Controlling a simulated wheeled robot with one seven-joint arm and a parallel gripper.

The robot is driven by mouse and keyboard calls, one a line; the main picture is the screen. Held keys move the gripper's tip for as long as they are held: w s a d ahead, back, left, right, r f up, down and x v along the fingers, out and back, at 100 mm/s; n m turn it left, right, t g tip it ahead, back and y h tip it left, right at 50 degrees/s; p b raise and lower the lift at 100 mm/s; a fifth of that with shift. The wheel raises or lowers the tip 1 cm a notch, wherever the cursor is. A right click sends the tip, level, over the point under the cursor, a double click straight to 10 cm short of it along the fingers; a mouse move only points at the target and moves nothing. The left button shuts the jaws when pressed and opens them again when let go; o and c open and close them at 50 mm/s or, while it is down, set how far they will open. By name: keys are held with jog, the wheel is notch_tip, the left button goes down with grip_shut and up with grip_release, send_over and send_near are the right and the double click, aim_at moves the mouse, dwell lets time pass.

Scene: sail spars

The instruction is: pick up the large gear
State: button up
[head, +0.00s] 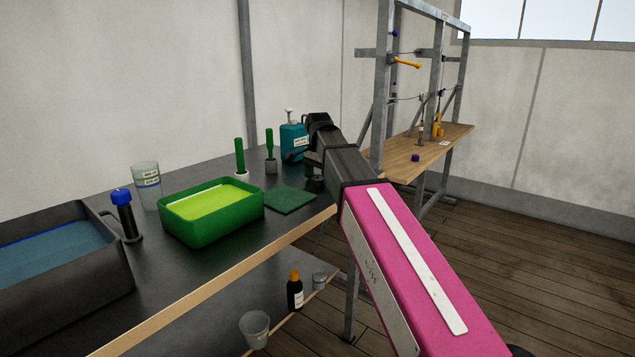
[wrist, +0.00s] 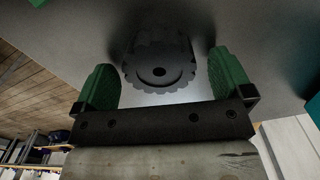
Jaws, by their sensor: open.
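The large gear (wrist: 142,76) is a dark grey toothed disc with a centre hole, near the top middle of the wrist view. It lies on a grey surface. My gripper (wrist: 160,62) is open, with one green finger pad to the left of the gear and one to the right. A gap shows on both sides, and I cannot tell how deep the fingers reach. In the head view my arm ends over the back right of the dark bench. A small dark shape (head: 316,184) below it may be the gear, mostly hidden.
Near my arm's end stand a teal pump bottle (head: 293,141) and green-handled tools (head: 270,150). A green mat (head: 290,199) and a green tray (head: 210,228) lie to the left. A metal frame (head: 381,90) with a wooden shelf stands behind right.

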jog(key=shift+c, duration=0.3)
jog(key=c, duration=1)
jog(key=shift+r, duration=0.1)
